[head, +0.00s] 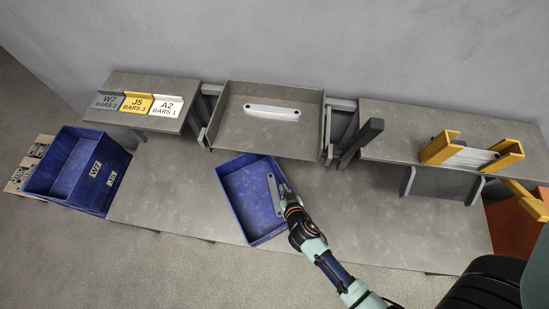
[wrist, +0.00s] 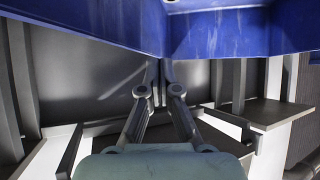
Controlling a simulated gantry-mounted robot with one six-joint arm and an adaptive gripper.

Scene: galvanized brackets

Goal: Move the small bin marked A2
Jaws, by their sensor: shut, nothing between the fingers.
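A small blue bin (head: 240,212) sits at an angle on the grey bench in the head view, a flat grey bar (head: 272,190) with a hole inside it. No mark on this bin is readable. My gripper (head: 284,190) is at its right side, fingers together and empty. In the wrist view the closed fingers (wrist: 160,72) point at the blue bin (wrist: 215,35), which fills the top; whether they touch it I cannot tell. A white card reading A2 BARS 1 (head: 167,106) stands on the left shelf, beside yellow J5 (head: 136,103) and grey W7 (head: 107,100) cards.
A larger blue bin (head: 65,165) with labels, one reading W2, stands at the left. A grey tray (head: 235,125) behind holds a pale bar (head: 272,112). A dark post (head: 362,140) rises right of it. Yellow brackets (head: 440,148) sit on the right shelf. Bench left of the small bin is clear.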

